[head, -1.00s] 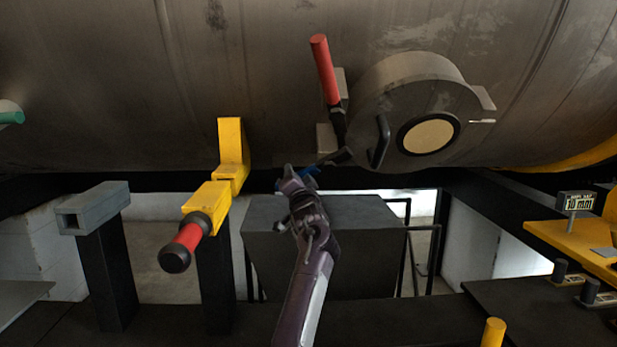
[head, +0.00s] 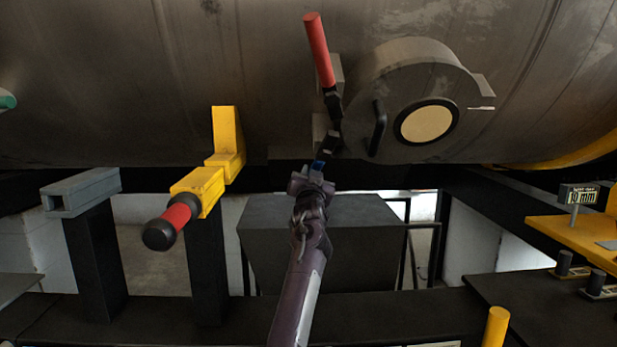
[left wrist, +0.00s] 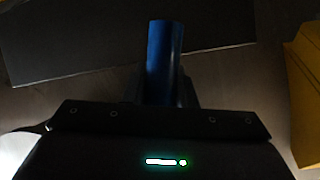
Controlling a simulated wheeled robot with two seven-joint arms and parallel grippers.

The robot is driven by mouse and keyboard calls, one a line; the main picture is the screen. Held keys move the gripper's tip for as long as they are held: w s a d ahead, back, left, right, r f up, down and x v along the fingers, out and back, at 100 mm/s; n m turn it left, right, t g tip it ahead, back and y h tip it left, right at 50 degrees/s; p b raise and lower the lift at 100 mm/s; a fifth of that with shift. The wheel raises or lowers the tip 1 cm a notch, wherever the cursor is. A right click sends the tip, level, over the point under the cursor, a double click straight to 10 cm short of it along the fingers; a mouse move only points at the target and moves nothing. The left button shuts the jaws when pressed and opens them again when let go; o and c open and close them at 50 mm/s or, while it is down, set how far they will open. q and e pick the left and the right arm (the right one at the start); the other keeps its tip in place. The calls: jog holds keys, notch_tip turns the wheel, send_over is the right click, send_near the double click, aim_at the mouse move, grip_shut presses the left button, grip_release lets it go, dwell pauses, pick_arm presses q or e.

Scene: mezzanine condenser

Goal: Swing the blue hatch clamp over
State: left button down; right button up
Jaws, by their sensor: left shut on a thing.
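The blue clamp handle (head: 318,166) hangs below a black clamp arm (head: 329,145) at the left of the round grey hatch (head: 395,85). My left gripper (head: 315,178) is shut on the blue handle, coming up from below. In the left wrist view the blue handle (left wrist: 162,58) stands out from between the dark fingers, whose tips are hard to make out. A red-handled lever (head: 320,50) points up and slightly left above the same bracket. My right gripper is not in view.
The hatch has a black grab handle (head: 378,128) just right of the clamp. A yellow bracket with a red and black grip (head: 174,222) stands to the left. A dark box (head: 330,240) is behind my arm.

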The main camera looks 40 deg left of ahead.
pick_arm(q)
jog(key=shift+d+f, duration=0.1)
jog(key=shift+f, duration=0.05)
jog(key=c, duration=1.2)
grip_release()
jog(key=shift+w, duration=0.1)
jog(key=shift+s+d+f+b, duration=0.15)
jog(key=shift+s+d+b, duration=0.05)
jog(key=shift+s+b, duration=0.15)
jog(key=shift+b+v, duration=1.4)
jog(key=shift+v, duration=2.1)
